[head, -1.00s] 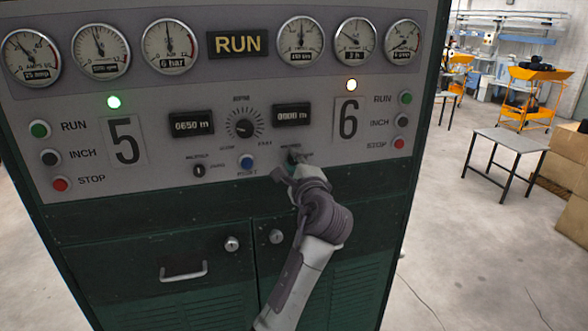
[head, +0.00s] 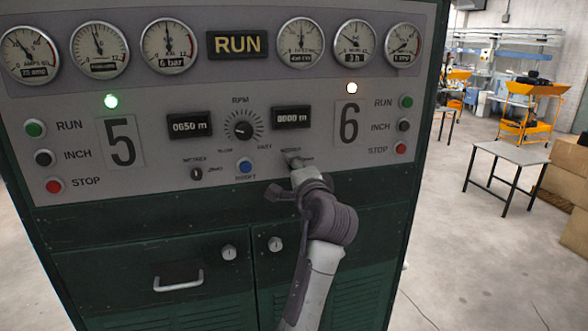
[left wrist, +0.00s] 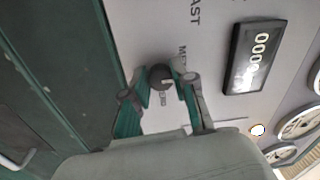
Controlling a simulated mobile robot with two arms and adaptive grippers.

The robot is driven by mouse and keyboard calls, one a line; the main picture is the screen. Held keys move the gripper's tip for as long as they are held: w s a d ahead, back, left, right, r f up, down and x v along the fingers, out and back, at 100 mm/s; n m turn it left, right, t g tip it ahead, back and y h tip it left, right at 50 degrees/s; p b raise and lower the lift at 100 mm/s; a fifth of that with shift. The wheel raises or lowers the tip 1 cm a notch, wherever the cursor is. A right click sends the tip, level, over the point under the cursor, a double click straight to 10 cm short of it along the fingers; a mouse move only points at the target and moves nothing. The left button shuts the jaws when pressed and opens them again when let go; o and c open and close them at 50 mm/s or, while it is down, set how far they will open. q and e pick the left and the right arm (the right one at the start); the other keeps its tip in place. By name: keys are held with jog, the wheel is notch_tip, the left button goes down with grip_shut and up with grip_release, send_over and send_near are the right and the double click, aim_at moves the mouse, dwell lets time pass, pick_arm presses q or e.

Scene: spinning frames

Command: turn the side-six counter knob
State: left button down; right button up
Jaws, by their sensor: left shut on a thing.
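My left gripper (head: 294,163) is at the panel, just below the side-six counter (head: 291,117), which appears to read 0000 m. In the left wrist view the two green-padded fingers of my left gripper (left wrist: 161,90) are closed around the small dark side-six counter knob (left wrist: 160,77). A pale mark shows on the knob's face. In the head view my gripper hides the knob. The side-six counter (left wrist: 254,57) also shows in the wrist view. My right gripper is not in view.
The matching side-five knob (head: 197,174) and a blue button (head: 245,166) are left of my gripper. The RPM dial (head: 242,126) is above them. Red STOP button (head: 402,149) is to the right. Cabinet doors with a handle (head: 178,281) lie below.

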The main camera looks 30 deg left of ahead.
pick_arm(q)
jog(key=c, duration=0.9)
grip_release()
jog(key=shift+c, duration=0.2)
jog(key=v, duration=0.7)
jog(key=shift+s+d, duration=0.15)
jog(key=shift+d, duration=0.1)
jog(key=shift+f, duration=0.15)
